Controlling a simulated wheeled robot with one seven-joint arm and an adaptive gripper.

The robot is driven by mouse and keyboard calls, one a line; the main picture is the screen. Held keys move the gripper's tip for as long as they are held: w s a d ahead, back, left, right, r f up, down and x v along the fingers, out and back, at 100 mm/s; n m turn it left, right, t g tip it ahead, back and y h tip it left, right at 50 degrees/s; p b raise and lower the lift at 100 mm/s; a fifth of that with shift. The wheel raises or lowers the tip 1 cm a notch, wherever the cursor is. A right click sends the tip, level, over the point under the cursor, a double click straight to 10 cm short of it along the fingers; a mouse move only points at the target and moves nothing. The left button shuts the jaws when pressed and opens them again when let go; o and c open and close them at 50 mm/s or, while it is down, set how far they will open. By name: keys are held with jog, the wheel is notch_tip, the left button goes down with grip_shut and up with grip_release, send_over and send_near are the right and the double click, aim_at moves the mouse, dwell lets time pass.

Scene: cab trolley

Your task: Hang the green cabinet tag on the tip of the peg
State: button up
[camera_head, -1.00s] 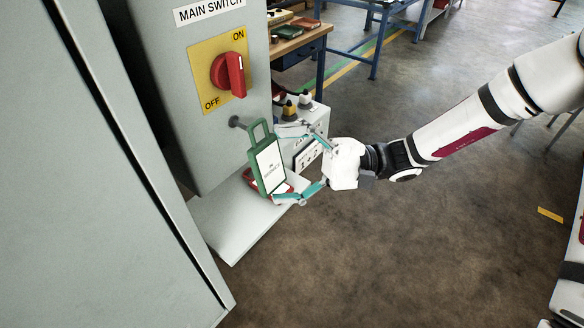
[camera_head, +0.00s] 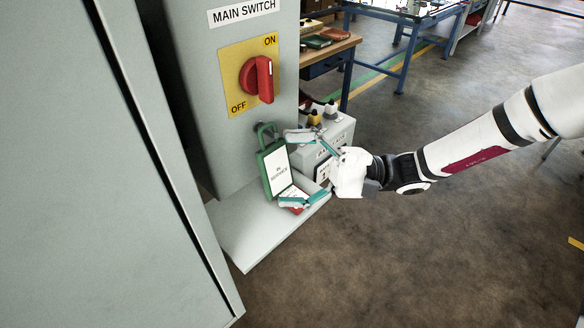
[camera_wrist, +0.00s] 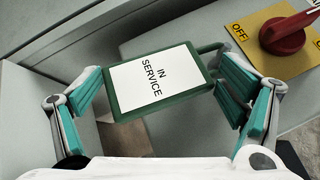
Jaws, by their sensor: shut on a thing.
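The green cabinet tag (camera_head: 268,177) is a green frame with a white "IN SERVICE" label and a loop handle at its top. It hangs nearly upright in front of the cabinet's lower edge. My gripper (camera_head: 297,168) is shut on it, one finger near its upper end and one near its lower end. The wrist view shows the tag (camera_wrist: 118,100) between the two fingers, its loop at the right finger. The peg (camera_head: 257,127) is a dark stub under the main switch, at the top of the loop. I cannot tell whether it is through the loop.
A red item (camera_head: 292,209) lies on the grey ledge (camera_head: 245,232) below my gripper. A grey box with knobs (camera_head: 340,135) stands behind my gripper. The red main switch (camera_head: 256,78) is above the peg. A large grey panel (camera_head: 90,190) fills the left. Open floor lies right.

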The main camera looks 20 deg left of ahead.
dwell(0.4)
jog(key=o, duration=1.1)
jog(key=shift+w+d, duration=0.1)
jog(key=v, duration=1.2)
jog(key=shift+s+d+r+m+t+h, duration=0.2)
jog(key=shift+s+d+r+t+h, duration=1.65)
jog(key=shift+s+d+t+h, duration=1.5)
jog(key=shift+s+d+r+m+t+h, duration=0.2)
jog(key=shift+s+d+r+t+h, duration=1.9)
jog(key=shift+d, duration=2.45)
jog(key=shift+s+d+r+m+t+h, duration=0.2)
jog(key=shift+s+d+r+t+h, duration=1.9)
jog(key=shift+d+h, duration=1.5)
